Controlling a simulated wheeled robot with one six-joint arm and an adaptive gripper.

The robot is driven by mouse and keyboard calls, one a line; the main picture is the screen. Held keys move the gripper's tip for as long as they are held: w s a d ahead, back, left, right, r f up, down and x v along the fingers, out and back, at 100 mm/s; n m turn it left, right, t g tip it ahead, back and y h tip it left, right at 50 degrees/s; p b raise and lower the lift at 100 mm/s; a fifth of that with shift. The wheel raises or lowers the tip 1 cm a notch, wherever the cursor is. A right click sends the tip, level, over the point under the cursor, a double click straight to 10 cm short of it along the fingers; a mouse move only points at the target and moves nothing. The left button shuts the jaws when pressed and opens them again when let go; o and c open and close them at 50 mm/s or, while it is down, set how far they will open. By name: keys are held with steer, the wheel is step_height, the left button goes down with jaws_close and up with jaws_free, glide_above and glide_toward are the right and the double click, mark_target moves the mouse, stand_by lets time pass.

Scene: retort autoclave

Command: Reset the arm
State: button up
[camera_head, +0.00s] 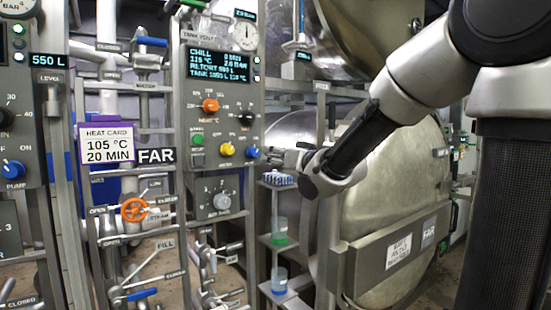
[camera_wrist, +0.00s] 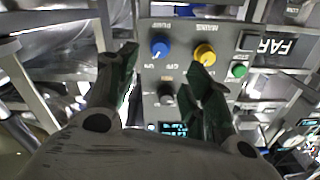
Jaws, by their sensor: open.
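My gripper (camera_head: 272,158) is open and empty in front of the right edge of the FAR control panel (camera_head: 186,190), beside the blue knob (camera_head: 252,152). In the wrist view, its two fingers (camera_wrist: 163,60) are spread with nothing between them, and the panel appears upside down behind them. The blue knob (camera_wrist: 160,48) and a black knob (camera_wrist: 168,95) show between the fingers. The yellow knob (camera_wrist: 204,55) is just beyond the right fingertip. Contact with the panel cannot be told. My arm comes down from the upper right.
A large round steel vessel door (camera_head: 400,200) stands behind and right of my arm. A narrow rack with a green-bottomed cup (camera_head: 279,230) and a blue-bottomed cup (camera_head: 280,281) is below my gripper. Pipes, an orange valve wheel (camera_head: 134,210) and levers crowd the left.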

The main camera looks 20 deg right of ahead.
steer(key=s+d+f+g+h, duration=0.2)
steer(key=s+d+f+g, duration=0.15)
steer(key=f, duration=0.45)
steer(key=s+d+f+g+h, duration=0.3)
steer(key=s+f+g, duration=0.1)
steer(key=f, duration=0.3)
steer(key=s+d+g, duration=0.2)
steer(key=s, duration=1)
steer(key=s+d+f+g, duration=0.1)
steer(key=s+d+g, duration=0.1)
steer(key=s, duration=1.1)
steer(key=shift+s+d+g+h, duration=0.2)
steer(key=shift+d+g+h, duration=0.15)
steer(key=shift+g, duration=0.4)
